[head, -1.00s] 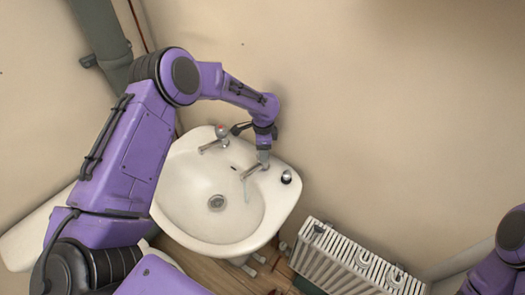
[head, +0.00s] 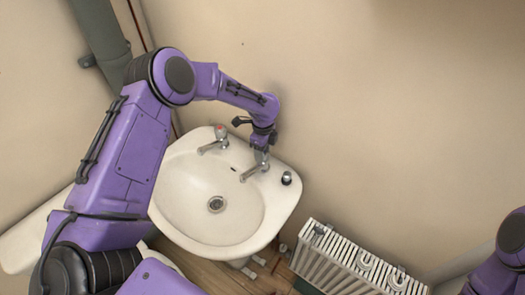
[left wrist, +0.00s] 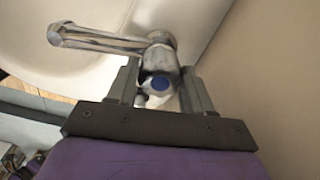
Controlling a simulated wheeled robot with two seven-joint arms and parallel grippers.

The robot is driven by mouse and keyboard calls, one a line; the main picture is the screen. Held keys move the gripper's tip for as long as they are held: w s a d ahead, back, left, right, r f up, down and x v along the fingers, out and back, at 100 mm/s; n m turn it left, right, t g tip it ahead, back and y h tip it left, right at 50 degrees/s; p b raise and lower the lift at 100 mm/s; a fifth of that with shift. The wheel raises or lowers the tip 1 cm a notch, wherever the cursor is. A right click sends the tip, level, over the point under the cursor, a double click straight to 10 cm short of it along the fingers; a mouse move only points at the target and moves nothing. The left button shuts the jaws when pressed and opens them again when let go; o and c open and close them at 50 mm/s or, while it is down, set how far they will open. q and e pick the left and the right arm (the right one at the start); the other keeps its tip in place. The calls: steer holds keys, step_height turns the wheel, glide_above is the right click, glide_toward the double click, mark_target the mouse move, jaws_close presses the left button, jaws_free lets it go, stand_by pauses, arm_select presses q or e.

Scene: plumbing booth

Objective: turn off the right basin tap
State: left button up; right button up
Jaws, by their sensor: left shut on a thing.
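The right basin tap (head: 252,172) is chrome and stands at the back right of the white basin (head: 180,205). My left gripper (head: 263,158) reaches down over this tap. No water stream shows under the spout now. The gripper hides part of the tap in the head view. My right gripper is out of view.
The left tap (head: 214,140), with a red mark, stands nearby on the basin's back rim. A white radiator (head: 350,262) stands at the lower right. The wall is close behind the taps.

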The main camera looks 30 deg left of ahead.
arm_select(q)
steer(key=shift+s+d+f, duration=0.15)
steer(key=shift+s+f, duration=0.05)
steer(key=o, duration=1)
steer(key=shift+o, duration=0.2)
steer(key=shift+w, duration=0.2)
steer(key=shift+r, duration=0.1)
steer(key=shift+r, duration=0.25)
step_height(320, 180, up, 10)
steer(key=b, duration=0.2)
steer(key=shift+f+b, duration=0.25)
steer(key=shift+b, duration=0.05)
steer(key=shift+r, duration=0.25)
